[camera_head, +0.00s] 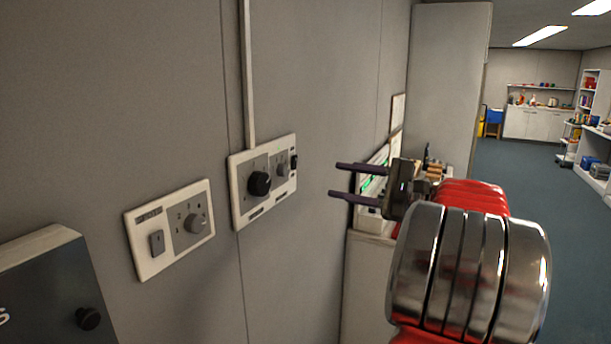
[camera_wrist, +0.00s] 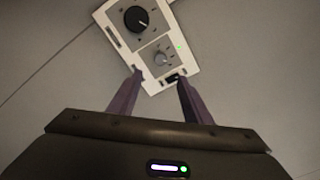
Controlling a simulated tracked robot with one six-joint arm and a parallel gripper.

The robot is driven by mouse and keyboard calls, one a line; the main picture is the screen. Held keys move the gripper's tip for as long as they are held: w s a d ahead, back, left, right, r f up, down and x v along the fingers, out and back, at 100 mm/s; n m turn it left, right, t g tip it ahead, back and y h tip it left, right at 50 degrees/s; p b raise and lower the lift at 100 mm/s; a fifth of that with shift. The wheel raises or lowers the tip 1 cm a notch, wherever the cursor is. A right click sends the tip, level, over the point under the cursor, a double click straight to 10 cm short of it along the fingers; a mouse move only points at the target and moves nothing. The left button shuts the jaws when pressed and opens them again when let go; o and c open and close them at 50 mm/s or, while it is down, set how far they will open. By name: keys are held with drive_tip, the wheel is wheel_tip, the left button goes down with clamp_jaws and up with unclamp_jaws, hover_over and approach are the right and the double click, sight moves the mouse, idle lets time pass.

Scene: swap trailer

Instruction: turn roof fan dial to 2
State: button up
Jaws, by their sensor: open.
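Two white control panels are on the grey wall. The nearer panel (camera_head: 148,265) has a grey dial (camera_head: 195,224) with small marks around it and a rocker switch. The labels are too small to read, so I cannot tell which dial is the roof fan's. My gripper (camera_head: 337,180) is open and empty, right of the farther panel. In the wrist view the smaller grey dial (camera_wrist: 162,58) lies just beyond the open fingertips (camera_wrist: 158,78).
A dark box (camera_head: 50,290) with a black knob is on the wall at lower left. A conduit (camera_head: 248,80) runs down to the farther panel. A cabinet with items (camera_head: 370,228) stands behind my gripper. Open floor (camera_head: 530,190) lies to the right.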

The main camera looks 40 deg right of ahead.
sight(287, 171)
drive_tip(key=shift+r+m, duration=0.1)
drive_tip(key=shift+m, duration=0.7)
drive_tip(key=shift+w, duration=0.1)
drive_tip(key=x, duration=1.3)
drive_tip(key=shift+w+a, duration=0.1)
drive_tip(key=shift+w, duration=0.2)
drive_tip(key=shift+c, duration=0.2)
drive_tip(key=c, duration=1)
